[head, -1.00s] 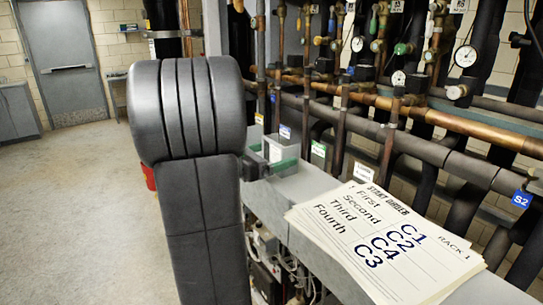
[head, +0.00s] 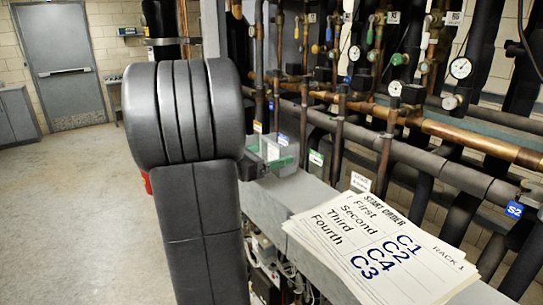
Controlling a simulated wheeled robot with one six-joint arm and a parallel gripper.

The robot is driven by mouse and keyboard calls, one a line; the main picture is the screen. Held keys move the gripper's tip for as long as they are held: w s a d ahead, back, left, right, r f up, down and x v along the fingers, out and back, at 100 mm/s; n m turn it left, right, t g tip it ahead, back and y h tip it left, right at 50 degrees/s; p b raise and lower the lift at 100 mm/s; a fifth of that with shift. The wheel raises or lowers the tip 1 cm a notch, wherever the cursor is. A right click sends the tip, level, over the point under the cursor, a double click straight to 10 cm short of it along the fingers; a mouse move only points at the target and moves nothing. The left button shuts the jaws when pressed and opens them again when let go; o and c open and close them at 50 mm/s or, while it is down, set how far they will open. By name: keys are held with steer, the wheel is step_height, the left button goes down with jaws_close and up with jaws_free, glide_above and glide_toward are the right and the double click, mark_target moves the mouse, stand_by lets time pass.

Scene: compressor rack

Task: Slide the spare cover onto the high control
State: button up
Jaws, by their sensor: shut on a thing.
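My gripper (head: 252,167) is mostly hidden behind my own thick dark arm; only a small dark part shows at the arm's right edge. It is shut on a small clear, pale boxy piece with green at its lower edge, which looks like the spare cover (head: 272,148). The cover shows just right of the arm, above or in front of the grey ledge; whether it touches anything there I cannot tell. The high control cannot be made out among the pipes and valves.
A stack of start-order sheets (head: 385,248) lies on the grey ledge (head: 262,205). Copper and black pipes with gauges (head: 460,68) and valves fill the right side behind it. A blue S2 tag (head: 514,209) hangs at right. Open floor (head: 75,210) lies left, towards a grey door (head: 66,65).

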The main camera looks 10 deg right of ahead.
steer(key=v, duration=1.2)
steer(key=shift+p, duration=0.45)
steer(key=shift+d+f, duration=0.1)
steer(key=shift+f, duration=0.05)
